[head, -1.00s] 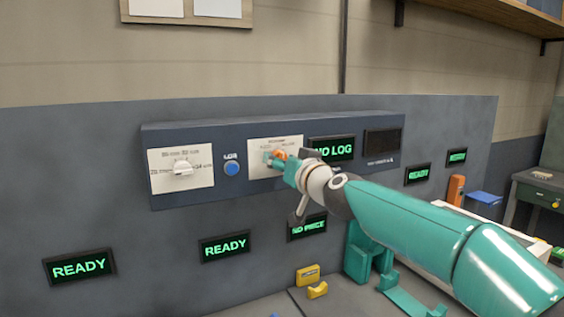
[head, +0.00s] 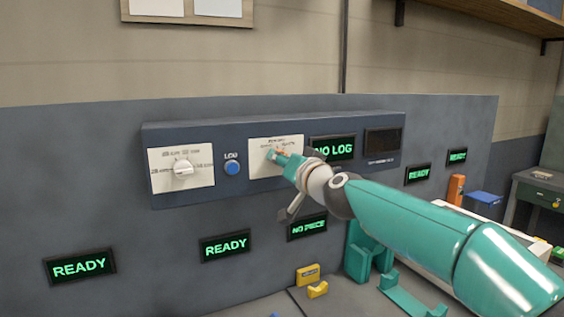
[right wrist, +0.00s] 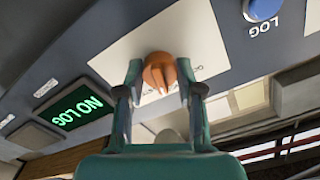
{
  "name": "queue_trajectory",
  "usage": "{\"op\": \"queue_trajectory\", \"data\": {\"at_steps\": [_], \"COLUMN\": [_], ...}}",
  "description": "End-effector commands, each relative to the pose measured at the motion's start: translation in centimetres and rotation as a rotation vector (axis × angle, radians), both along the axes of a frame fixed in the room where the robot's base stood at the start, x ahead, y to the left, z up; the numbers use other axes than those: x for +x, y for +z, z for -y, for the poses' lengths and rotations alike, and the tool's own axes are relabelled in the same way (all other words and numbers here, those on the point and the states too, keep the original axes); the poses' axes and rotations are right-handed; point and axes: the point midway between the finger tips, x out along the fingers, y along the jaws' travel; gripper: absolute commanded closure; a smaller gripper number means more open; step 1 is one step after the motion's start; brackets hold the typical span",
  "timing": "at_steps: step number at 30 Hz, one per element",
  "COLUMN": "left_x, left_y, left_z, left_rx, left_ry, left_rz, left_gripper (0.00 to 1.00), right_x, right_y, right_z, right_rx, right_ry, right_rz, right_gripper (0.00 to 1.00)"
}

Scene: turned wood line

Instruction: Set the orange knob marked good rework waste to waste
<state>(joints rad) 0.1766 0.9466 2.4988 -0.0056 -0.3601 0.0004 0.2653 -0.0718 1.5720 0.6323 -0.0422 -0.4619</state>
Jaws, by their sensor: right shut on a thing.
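The orange knob (right wrist: 160,70) sits on a white label plate (head: 262,170) on the dark blue panel. In the right wrist view it stands between my right gripper's two fingers (right wrist: 160,84), which are shut on its sides. In the head view, my right gripper (head: 277,155) reaches the plate from the right and hides most of the knob. The plate's lettering is too small or covered to read, so I cannot tell which mark the knob points to. My left gripper is not in view.
A white knob (head: 183,168) on its own plate and a blue LOG button (head: 232,168) are left of the orange knob. A NO LOG display (head: 333,149) is close on its right. Yellow blocks (head: 308,274) and a teal holder (head: 362,258) stand below.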

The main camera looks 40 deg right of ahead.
Motion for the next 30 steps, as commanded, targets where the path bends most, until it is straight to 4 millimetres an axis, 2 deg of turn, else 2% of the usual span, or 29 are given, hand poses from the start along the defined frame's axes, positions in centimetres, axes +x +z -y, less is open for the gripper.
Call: {"op": "queue_trajectory", "data": {"at_steps": [15, 30], "left_x": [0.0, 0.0], "left_y": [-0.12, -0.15], "left_z": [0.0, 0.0], "left_rx": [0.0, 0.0], "left_ry": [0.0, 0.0], "left_rz": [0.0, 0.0], "left_gripper": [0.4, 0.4], "right_x": [0.04, 0.08], "right_y": [-0.13, -0.21], "right_z": [0.04, 0.01], "right_rx": [0.385, 0.496], "right_ry": [-0.001, -0.001], "right_rz": [0.12, 0.155], "right_gripper": [0.98, 0.98]}}
